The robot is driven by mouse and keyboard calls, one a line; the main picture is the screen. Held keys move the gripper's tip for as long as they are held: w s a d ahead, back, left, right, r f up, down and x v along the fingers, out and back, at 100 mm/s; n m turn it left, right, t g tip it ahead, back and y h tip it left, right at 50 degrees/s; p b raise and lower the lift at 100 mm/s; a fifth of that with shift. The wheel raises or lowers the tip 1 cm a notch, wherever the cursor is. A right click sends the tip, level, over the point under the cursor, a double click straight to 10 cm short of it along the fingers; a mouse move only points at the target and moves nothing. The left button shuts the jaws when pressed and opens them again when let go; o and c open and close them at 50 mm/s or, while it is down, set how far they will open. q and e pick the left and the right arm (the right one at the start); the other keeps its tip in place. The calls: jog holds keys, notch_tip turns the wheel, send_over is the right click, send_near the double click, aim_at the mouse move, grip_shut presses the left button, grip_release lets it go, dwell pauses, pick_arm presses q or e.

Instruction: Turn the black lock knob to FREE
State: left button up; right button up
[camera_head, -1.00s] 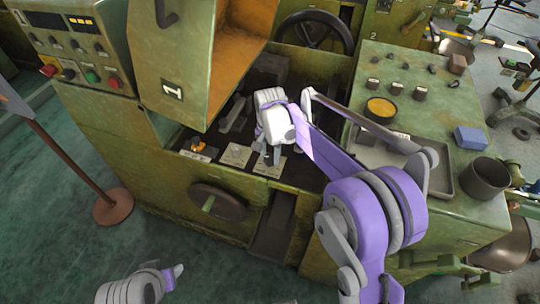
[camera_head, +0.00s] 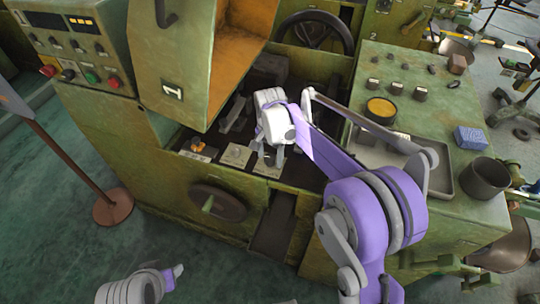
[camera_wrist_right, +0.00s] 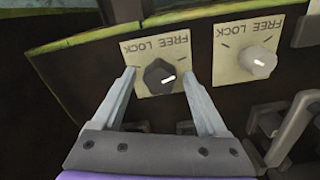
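The black lock knob (camera_wrist_right: 157,76) sits on a cream plate (camera_wrist_right: 136,50) lettered FREE LOCK, upside down in the right wrist view. Its white mark points to the right there. My right gripper (camera_wrist_right: 157,74) is open, with one finger on each side of the knob; I cannot tell whether either finger touches it. In the head view my right gripper (camera_head: 270,157) is over the right-hand plate (camera_head: 268,171), and the knob is hidden or too small to tell. My left gripper (camera_head: 173,276) is at the bottom left, away from the machine; its opening is unclear.
A similar plate with a pale knob (camera_wrist_right: 259,60) is beside the black knob's plate. An orange knob (camera_head: 197,147) is farther left. The raised green guard (camera_head: 172,92) stands close to my right gripper. A handwheel (camera_head: 218,203) is on the front below.

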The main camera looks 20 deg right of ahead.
aim_at(270, 157)
notch_tip(270, 157, up, 11)
jog(key=shift+p, duration=0.45)
jog(key=shift+f, duration=0.1)
dwell(0.4)
jog(key=s+d+r+n+t+p, duration=0.1)
jog(key=s+r+n+t+p, duration=0.15)
jog(key=s, duration=0.55)
jog(key=s+d+r+n+t+p, duration=0.1)
jog(key=s+n, duration=0.2)
jog(key=s, duration=0.4)
jog(key=s+f+n+t+p, duration=0.1)
jog(key=s+f+n, duration=0.1)
jog(key=s, duration=0.4)
jog(key=s+f+n+t+p, duration=0.1)
jog(key=s+f+n, duration=0.1)
jog(key=s, duration=0.4)
jog(key=shift+d+f, duration=0.25)
jog(key=shift+d, duration=0.2)
jog(key=shift+n, duration=0.25)
